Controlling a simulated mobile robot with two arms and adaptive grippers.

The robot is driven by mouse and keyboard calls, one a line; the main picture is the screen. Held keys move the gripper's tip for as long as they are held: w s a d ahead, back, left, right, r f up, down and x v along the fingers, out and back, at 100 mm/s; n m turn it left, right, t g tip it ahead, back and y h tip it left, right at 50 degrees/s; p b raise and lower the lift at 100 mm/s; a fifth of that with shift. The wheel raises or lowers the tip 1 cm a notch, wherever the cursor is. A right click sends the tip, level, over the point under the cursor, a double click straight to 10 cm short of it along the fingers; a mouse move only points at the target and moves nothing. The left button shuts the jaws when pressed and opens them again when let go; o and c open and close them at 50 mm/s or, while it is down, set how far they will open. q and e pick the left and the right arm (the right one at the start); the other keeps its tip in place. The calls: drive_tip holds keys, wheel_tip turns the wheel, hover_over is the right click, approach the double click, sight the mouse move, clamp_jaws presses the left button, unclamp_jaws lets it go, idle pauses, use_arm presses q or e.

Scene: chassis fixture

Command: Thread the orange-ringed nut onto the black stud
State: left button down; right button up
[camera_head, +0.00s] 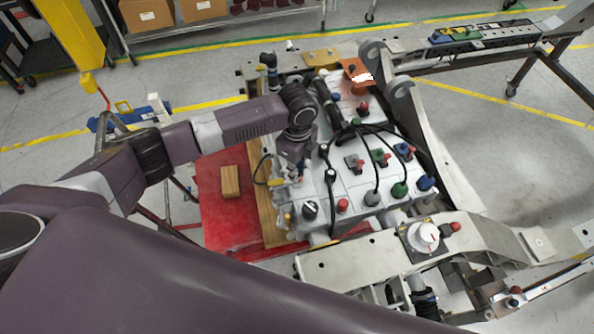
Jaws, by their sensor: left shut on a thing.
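My left gripper (296,172) points down over the left edge of the light grey chassis box (335,200). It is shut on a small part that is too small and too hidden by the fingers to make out. I cannot pick out the orange-ringed nut or the black stud with certainty, nor tell whether the held part touches anything. My right gripper is not in view.
Several red, green, blue and black plugs and knobs with black cables crowd the box top. A red board (225,215) with a wooden block (230,181) lies left of it. Grey frame rails (345,262) surround the box. A white dial (426,236) stands at the front right.

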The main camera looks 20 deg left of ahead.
use_arm(q)
drive_tip(key=shift+s+f, duration=0.3)
drive_tip(key=shift+f, duration=0.05)
drive_tip(key=m, duration=0.8)
drive_tip(key=shift+f+b, duration=0.15)
drive_tip(key=shift+b, duration=0.2)
drive_tip(key=m+b, duration=0.1)
drive_tip(key=m, duration=0.6)
drive_tip(key=c, duration=1.8)
unclamp_jaws()
drive_tip(key=shift+w, duration=0.15)
drive_tip(key=shift+w, duration=0.1)
